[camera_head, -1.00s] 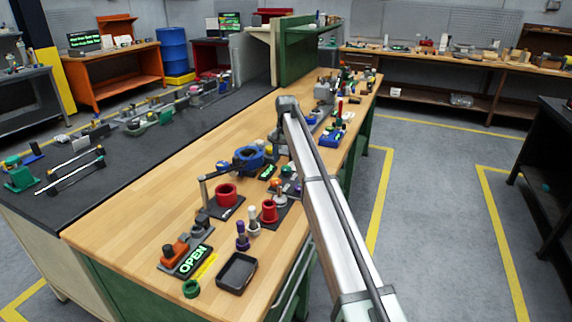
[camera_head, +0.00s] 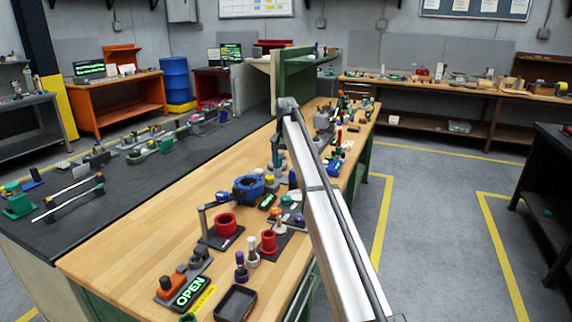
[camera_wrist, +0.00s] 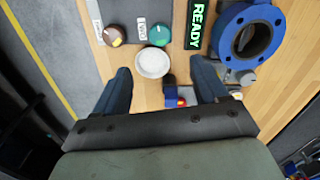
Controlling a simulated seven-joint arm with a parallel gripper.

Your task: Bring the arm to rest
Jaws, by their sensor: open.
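In the wrist view my gripper (camera_wrist: 160,68) is open, with its two dark fingers apart and nothing held between them. A white round cap (camera_wrist: 152,62) shows between the fingertips, below or ahead of them; the gap cannot be judged. A blue flanged valve (camera_wrist: 247,38) lies to the right of the fingers, and a READY sign (camera_wrist: 195,24) is beside it. In the head view the blue valve (camera_head: 248,187) stands on the wooden bench. My arm rises from the lower right and bends down at its elbow over the bench; the fingers are not clear there.
A brown knob (camera_wrist: 113,36) and a green knob (camera_wrist: 160,35) sit ahead of the fingers. The wooden bench (camera_head: 130,255) carries red cups, an OPEN sign (camera_head: 190,292) and a black tray (camera_head: 235,303). Its left part is bare. Floor is free to the right.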

